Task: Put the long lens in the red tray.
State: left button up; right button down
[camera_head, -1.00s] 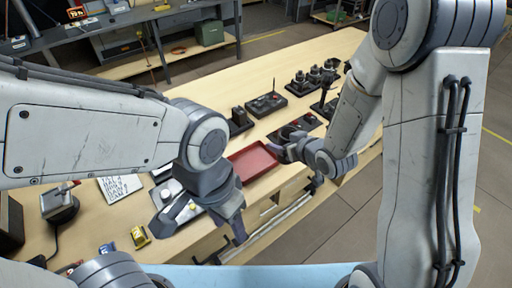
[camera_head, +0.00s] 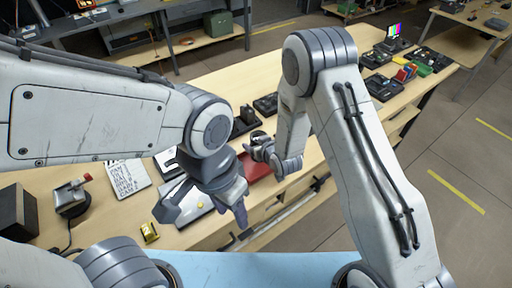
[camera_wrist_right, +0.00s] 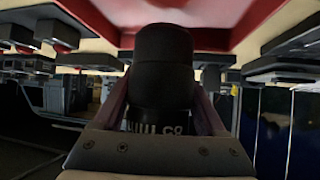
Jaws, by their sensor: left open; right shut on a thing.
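The long lens (camera_wrist_right: 163,68) is a black cylinder between the fingers of my right gripper in the right wrist view. My right gripper (camera_head: 258,150) is shut on it, over the red tray (camera_head: 257,168) in the head view. The gripper and forearm hide part of the tray. The tray's red surface also shows in the right wrist view (camera_wrist_right: 243,32), close to the lens; I cannot tell whether they touch. My left gripper (camera_head: 212,208) is open and empty, over the bench to the left of the tray.
Black control units (camera_head: 265,104) stand behind the tray. A printed white sheet (camera_head: 128,178), a joystick unit (camera_head: 72,198) and a small yellow item (camera_head: 149,232) lie to the left. The wooden bench top (camera_head: 215,88) is clear toward the back.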

notch_tip(320, 180, down, 3)
jog(key=shift+r+p, duration=0.2)
jog(key=shift+p, duration=0.15)
jog(key=shift+f, duration=0.1)
jog(key=shift+f, duration=0.1)
jog(key=shift+f+b, duration=0.15)
jog(key=shift+b, duration=0.15)
grip_release()
